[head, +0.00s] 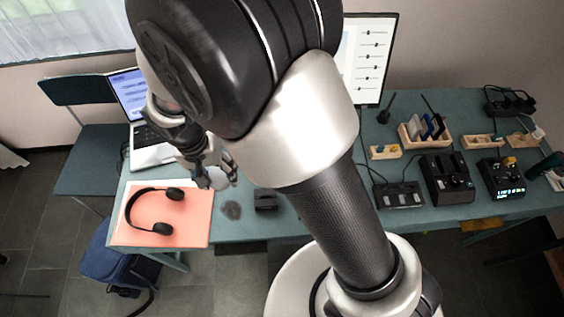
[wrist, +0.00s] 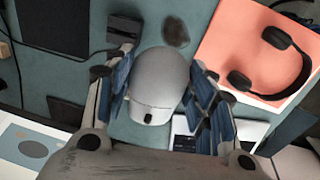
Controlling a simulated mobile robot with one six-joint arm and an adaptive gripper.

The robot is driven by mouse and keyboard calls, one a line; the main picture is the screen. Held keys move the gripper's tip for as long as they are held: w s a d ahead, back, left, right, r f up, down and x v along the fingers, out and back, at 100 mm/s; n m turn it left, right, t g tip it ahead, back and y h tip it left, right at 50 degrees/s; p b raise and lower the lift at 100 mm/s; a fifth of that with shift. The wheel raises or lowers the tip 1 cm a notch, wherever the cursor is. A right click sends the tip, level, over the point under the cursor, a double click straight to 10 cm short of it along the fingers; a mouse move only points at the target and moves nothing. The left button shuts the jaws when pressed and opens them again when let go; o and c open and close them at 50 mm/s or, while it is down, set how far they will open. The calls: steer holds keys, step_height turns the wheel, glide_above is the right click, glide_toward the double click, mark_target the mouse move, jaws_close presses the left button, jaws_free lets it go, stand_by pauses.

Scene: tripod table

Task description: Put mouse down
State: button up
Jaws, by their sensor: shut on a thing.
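My gripper (head: 226,178) is above the left part of the teal table (head: 255,231), near the laptop and the orange mat. In the wrist view my gripper (wrist: 164,72) has its fingers on both sides of a rounded light grey mouse (wrist: 160,74), shut on it. In the head view the mouse (head: 217,179) shows as a small pale shape at the fingertips. I cannot tell whether its underside touches the table.
Black headphones (head: 158,208) lie on the orange mat (head: 190,238). A dark round patch (head: 232,210) and a small black box (head: 265,199) are close to my gripper. The open laptop (head: 150,133) stands behind. Several black devices (head: 446,178) and wooden holders (head: 425,131) fill the right side.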

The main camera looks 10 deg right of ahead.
mark_target(235, 209)
steer(key=shift+d+f, duration=0.15)
steer(key=shift+f, duration=0.05)
step_height(235, 209, down, 20)
steer(key=b, duration=0.5)
steer(key=shift+r+b, duration=0.25)
steer(key=shift+b, duration=0.1)
steer(key=shift+f, duration=0.1)
steer(key=shift+f, duration=0.15)
steer(key=o, duration=1.1)
steer(key=r+p, duration=0.1)
steer(key=r, duration=0.3)
steer(key=a+r+p, duration=0.1)
steer(key=r, duration=0.3)
steer(key=r+p, duration=0.1)
steer(key=r, duration=0.3)
steer(key=shift+a+r+p, duration=0.2)
steer(key=shift+a+p, duration=0.1)
steer(key=shift+p, duration=0.1)
